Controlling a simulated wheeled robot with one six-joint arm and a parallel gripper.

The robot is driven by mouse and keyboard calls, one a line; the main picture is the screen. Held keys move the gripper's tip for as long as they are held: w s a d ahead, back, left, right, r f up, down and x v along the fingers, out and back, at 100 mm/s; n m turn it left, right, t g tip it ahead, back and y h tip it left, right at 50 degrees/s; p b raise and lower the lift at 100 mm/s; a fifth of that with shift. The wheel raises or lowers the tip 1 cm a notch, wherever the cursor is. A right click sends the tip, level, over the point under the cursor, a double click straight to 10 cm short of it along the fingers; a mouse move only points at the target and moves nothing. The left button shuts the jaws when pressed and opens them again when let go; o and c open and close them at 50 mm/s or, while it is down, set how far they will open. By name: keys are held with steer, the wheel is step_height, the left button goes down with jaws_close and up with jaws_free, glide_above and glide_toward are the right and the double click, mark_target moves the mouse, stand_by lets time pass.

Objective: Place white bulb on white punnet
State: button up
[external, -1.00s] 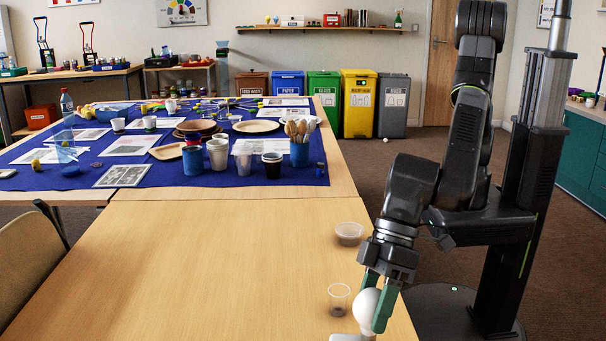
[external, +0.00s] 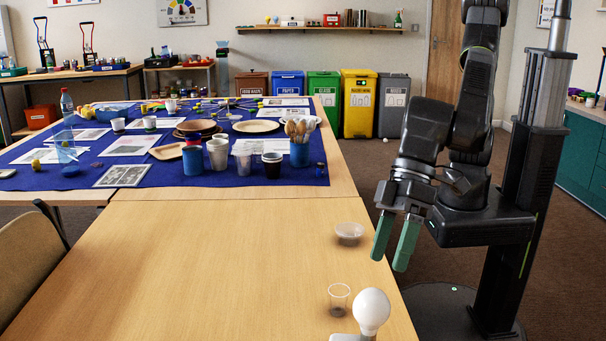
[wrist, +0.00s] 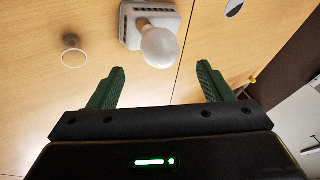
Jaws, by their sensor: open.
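The white bulb (external: 371,308) stands base down, round end up, at the near right corner of the table. In the wrist view the bulb (wrist: 160,46) is over the white punnet (wrist: 128,32), a slotted tray, with its base against it. In the external view only a sliver of the punnet (external: 345,338) shows at the bottom edge. My gripper (external: 388,262) is open and empty, above and beyond the bulb, apart from it. Its green fingers also show in the wrist view (wrist: 160,68). The contact under the bulb's base is partly hidden.
A small clear cup (external: 339,298) stands just left of the bulb. The wooden table (external: 210,270) is bare to the left. A blue cloth with cups and plates lies beyond.

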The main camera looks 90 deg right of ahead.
steer(key=shift+v, duration=1.35)
steer(key=shift+o, duration=0.5)
